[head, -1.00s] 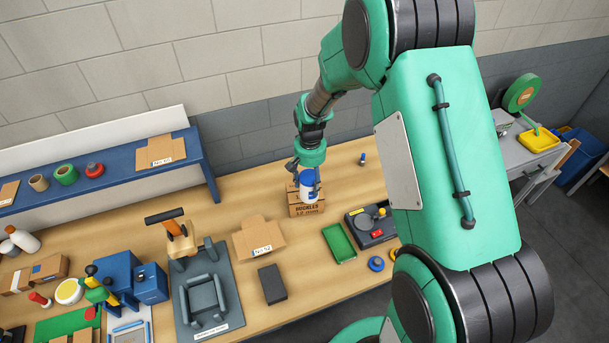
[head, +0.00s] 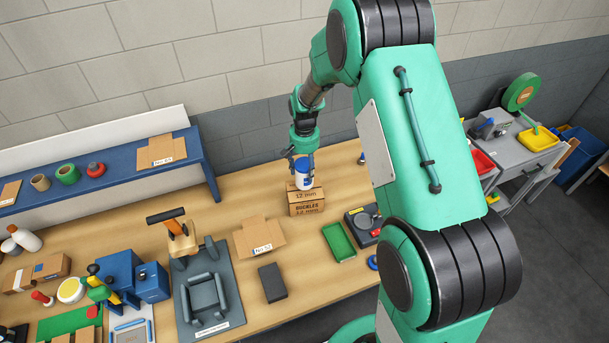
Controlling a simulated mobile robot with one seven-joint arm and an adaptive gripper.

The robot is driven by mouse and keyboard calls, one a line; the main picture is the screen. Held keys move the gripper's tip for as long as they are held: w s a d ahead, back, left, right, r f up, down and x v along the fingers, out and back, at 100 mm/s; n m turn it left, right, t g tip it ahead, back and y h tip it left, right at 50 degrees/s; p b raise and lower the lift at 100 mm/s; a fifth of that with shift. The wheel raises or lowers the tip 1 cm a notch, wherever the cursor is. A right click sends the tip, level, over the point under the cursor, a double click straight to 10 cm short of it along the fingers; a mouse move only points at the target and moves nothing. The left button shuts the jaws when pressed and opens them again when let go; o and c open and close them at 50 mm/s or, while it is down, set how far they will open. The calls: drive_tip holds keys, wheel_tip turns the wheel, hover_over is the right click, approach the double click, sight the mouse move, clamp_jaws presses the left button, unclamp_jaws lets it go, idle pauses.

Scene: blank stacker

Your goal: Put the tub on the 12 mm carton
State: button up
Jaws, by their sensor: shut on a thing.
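The tub (head: 304,181) is white with a blue lid or band. My gripper (head: 302,164) is shut on it from above and holds it upright. The 12 mm carton (head: 307,208) is a brown box marked "BUCKLES 12 mm" on its front, standing on the wooden bench. The tub's base overlaps the back part of the carton's top in the head view. I cannot tell whether it touches the carton or hangs just above or behind it. The gripper's fingers are small and partly hidden by the tub.
A flattened carton blank (head: 260,237), a dark block (head: 272,282) and a green tray (head: 339,242) lie in front of the carton on the bench (head: 240,195). A blue shelf (head: 200,165) stands to the left. Bench left of the carton is clear.

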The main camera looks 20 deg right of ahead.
drive_tip(key=shift+f, duration=1.6)
drive_tip(key=shift+f, duration=0.15)
drive_tip(key=o, duration=1.3)
drive_tip(key=shift+o, duration=0.2)
wheel_tip(320, 180, up, 12)
drive_tip(key=shift+r+b, duration=0.1)
drive_tip(key=shift+b, duration=0.3)
